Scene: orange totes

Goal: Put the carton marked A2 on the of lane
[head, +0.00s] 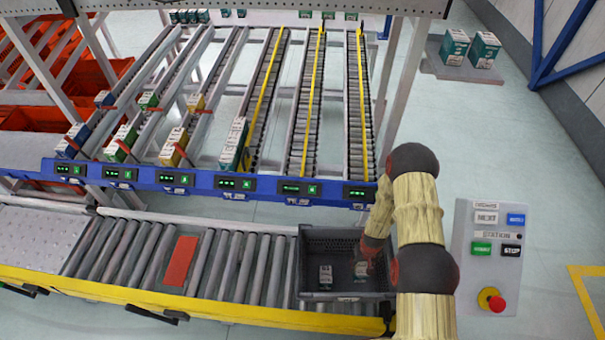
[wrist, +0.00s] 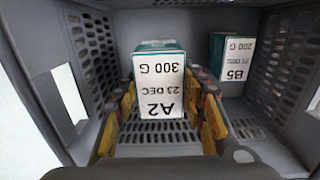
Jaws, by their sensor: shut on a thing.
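The carton marked A2 (wrist: 158,85) is white on its labelled face with a teal end, and reads 300 G and 23 DEC. It stands inside the grey crate (head: 340,295). In the head view the A2 carton (head: 361,270) is at the crate's right part, partly covered by my arm. My gripper (wrist: 165,115) is shut on it, with a yellow-padded finger on each side; in the head view my gripper (head: 372,250) reaches down into the crate. The sloping roller lanes (head: 310,110) rise behind the crate, with small green displays along their blue front rail (head: 200,181); their lettering is too small to read.
Another carton, marked B5 (wrist: 232,65), stands in the crate, apart from my gripper. Several cartons sit at the left lanes' front ends, and a teal-and-white one (head: 234,145) in a middle lane. The two rightmost lanes look empty. A control panel (head: 490,255) stands at right.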

